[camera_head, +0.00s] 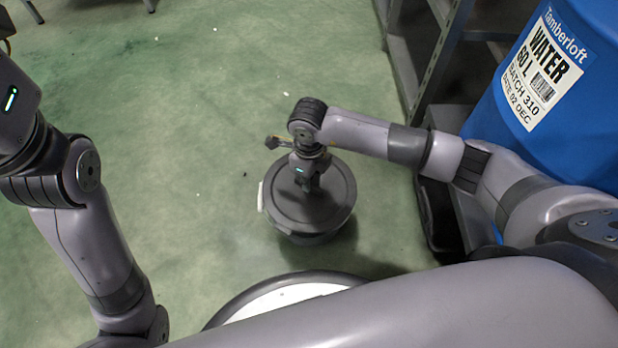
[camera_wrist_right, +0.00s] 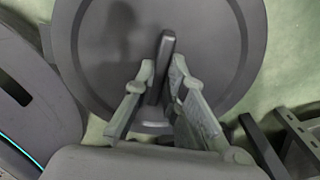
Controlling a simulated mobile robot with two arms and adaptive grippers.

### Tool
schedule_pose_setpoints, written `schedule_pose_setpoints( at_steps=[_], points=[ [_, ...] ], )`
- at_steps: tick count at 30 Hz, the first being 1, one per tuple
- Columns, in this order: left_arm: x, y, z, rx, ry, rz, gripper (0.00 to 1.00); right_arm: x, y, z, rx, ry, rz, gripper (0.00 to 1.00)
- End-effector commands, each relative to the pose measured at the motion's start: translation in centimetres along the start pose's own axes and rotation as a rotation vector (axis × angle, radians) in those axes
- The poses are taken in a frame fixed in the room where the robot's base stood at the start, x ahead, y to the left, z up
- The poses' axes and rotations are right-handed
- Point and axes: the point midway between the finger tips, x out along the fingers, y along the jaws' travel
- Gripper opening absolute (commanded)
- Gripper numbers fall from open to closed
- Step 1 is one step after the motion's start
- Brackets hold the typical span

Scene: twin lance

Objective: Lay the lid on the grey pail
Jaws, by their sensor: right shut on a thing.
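The dark grey round lid (camera_head: 290,207) is over the top of the grey pail (camera_head: 318,238), which stands on the green floor. The lid hides the pail's opening; I cannot tell whether it rests on the rim or hangs just above it. My right gripper (camera_head: 308,188) comes down from above and is shut on the lid's upright handle. In the right wrist view the bar handle (camera_wrist_right: 167,46) stands between the two fingers (camera_wrist_right: 160,90), with the lid's flat top (camera_wrist_right: 215,40) around it. My left arm is at the left, its gripper outside the picture.
A blue water drum (camera_head: 490,105) stands at the upper right on or beside a grey metal shelf (camera_head: 440,60). The shelf's side runs close to the right of the pail. The green floor (camera_head: 180,120) left of and behind the pail is mostly clear.

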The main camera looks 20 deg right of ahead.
Motion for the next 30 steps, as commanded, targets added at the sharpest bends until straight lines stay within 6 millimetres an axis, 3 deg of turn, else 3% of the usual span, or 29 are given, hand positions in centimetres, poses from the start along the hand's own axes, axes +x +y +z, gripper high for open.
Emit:
schedule_pose_setpoints(
  at_steps=[3, 4, 14, 20, 30],
  points=[
    [0.14, 0.0, -0.08, 0.0, 0.005, 0.001, 0.0, -0.03, -0.02, 0.01, 0.0, 0.0, 0.0, 0.0],
    [0.15, 0.0, -0.08, 0.0, 0.005, 0.001, 0.0, -0.03, -0.02, 0.01, 0.0, 0.0, 0.0, 0.12],
    [0.13, 0.0, -0.09, 0.0, 0.005, 0.001, 0.0, -0.03, 0.0, 0.01, 0.0, 0.0, 0.0, 0.34],
    [0.09, -0.01, -0.09, 0.0, 0.003, 0.0, 0.0, -0.02, 0.0, 0.01, 0.0, 0.0, 0.0, 0.35],
    [0.08, -0.01, -0.14, 0.0, 0.003, -0.001, 0.0, -0.01, 0.01, 0.0, 0.0, 0.0, 0.0, 0.55]
  ],
)
